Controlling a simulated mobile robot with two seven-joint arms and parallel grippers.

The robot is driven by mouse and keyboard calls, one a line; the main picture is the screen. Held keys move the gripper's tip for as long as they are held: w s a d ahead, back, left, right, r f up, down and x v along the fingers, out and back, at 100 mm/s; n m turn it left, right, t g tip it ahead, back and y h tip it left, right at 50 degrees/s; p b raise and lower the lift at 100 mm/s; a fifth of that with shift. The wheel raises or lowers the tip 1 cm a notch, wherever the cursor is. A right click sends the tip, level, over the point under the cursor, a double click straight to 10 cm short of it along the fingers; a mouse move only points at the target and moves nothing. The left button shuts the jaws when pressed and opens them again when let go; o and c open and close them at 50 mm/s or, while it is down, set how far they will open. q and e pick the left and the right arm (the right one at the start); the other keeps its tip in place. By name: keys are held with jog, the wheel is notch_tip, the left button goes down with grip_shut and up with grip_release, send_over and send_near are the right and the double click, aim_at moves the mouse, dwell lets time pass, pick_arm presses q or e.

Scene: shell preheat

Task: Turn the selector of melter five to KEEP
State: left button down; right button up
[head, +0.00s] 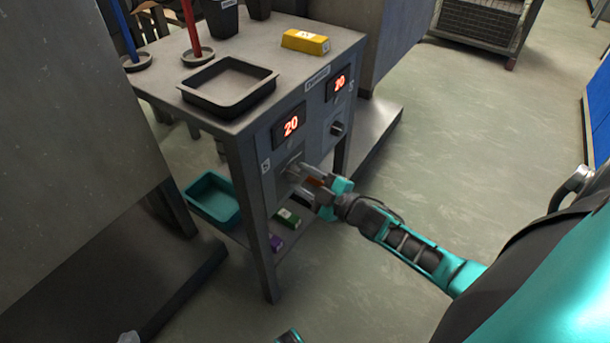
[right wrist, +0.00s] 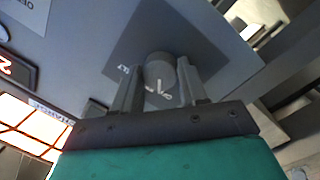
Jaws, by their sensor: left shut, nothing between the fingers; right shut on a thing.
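My right gripper (head: 308,182) is shut on a round grey selector knob (right wrist: 160,72) on the front panel of the bench, below the left display (head: 291,125), which reads 20. In the right wrist view the fingers (right wrist: 160,92) sit on both sides of the knob. White marks show on the knob; the lettering beside it is partly hidden, so its setting is unclear. A small label (head: 265,167) beside this panel looks like 5 or S. A second knob (head: 337,128) is free under the right display (head: 340,83). My left gripper (head: 128,338) barely shows at the bottom edge, shut and empty.
The bench top holds a dark empty tray (head: 229,84), a yellow block (head: 305,42) and red and blue rods on stands. A teal bin (head: 213,198) and small green (head: 287,218) and purple boxes sit on the lower shelf. The floor (head: 440,160) on the right is clear.

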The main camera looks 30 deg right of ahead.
jog(key=shift+r+m+p, duration=0.2)
jog(key=shift+m+p, duration=0.45)
jog(key=shift+m, duration=0.15)
jog(key=shift+m+g+p, duration=0.3)
jog(key=shift+m+p, duration=0.4)
jog(key=shift+m, duration=0.4)
pick_arm(q)
jog(key=shift+s+a+r+y+p, duration=0.2)
jog(key=shift+a+r+p, duration=0.15)
jog(key=shift+r, duration=0.15)
jog(key=shift+s+a+r+y+p, duration=0.1)
jog(key=shift+s+a+r+p, duration=0.15)
jog(key=shift+a+r, duration=0.15)
pick_arm(e)
jog(key=shift+f+m, duration=0.15)
jog(key=shift+m, duration=1.25)
jog(key=o, duration=1.1)
jog(key=shift+c, duration=0.2)
pick_arm(q)
jog(key=shift+w+d+r, duration=0.1)
jog(key=shift+d+r, duration=0.05)
pick_arm(e)
jog(key=shift+s, duration=0.1)
